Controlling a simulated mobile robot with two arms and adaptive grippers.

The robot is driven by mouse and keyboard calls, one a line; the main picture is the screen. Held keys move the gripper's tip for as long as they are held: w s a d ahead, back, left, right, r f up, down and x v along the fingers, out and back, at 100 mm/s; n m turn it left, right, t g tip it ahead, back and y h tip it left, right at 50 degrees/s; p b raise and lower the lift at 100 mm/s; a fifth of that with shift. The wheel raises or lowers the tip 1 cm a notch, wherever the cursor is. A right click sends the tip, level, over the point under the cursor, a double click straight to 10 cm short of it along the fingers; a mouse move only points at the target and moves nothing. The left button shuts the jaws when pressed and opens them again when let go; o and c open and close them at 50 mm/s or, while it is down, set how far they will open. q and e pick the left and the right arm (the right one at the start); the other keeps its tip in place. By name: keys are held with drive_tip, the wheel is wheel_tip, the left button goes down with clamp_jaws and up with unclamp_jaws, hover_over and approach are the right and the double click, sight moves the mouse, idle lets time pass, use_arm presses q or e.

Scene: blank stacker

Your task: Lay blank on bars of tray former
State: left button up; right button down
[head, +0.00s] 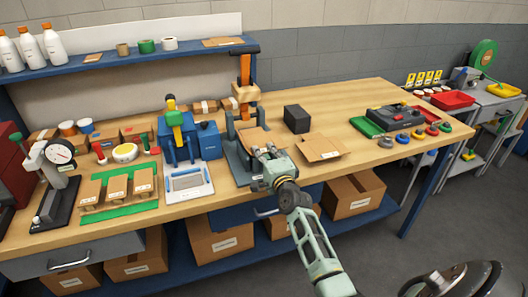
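The tray former (231,158) is a blue-grey stand with an orange column, near the middle of the bench. A flat brown cardboard blank (252,136) is at its bars, below the raised head. I cannot tell whether it rests on the bars or is just above them. My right gripper (265,152) reaches in from the front, with its fingertips at the blank's near edge. The fingers are too small to show whether they are clamped on it. The bars are mostly hidden by the blank and gripper. My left gripper is out of view.
More flat cardboard (320,149) lies right of the former, with a black box (297,118) behind it. A blue press (178,140) stands to the left. A green tray (367,127) and grey control box (396,117) are farther right. Bare bench top lies between.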

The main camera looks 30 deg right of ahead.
drive_tip(key=c, duration=2.5)
unclamp_jaws()
drive_tip(key=o, duration=0.6)
drive_tip(key=shift+o, duration=0.2)
drive_tip(key=shift+p+v, duration=0.75)
drive_tip(key=shift+v, duration=0.55)
drive_tip(key=shift+p+v, duration=1.05)
drive_tip(key=shift+v, duration=1.4)
drive_tip(key=shift+a+r, duration=0.1)
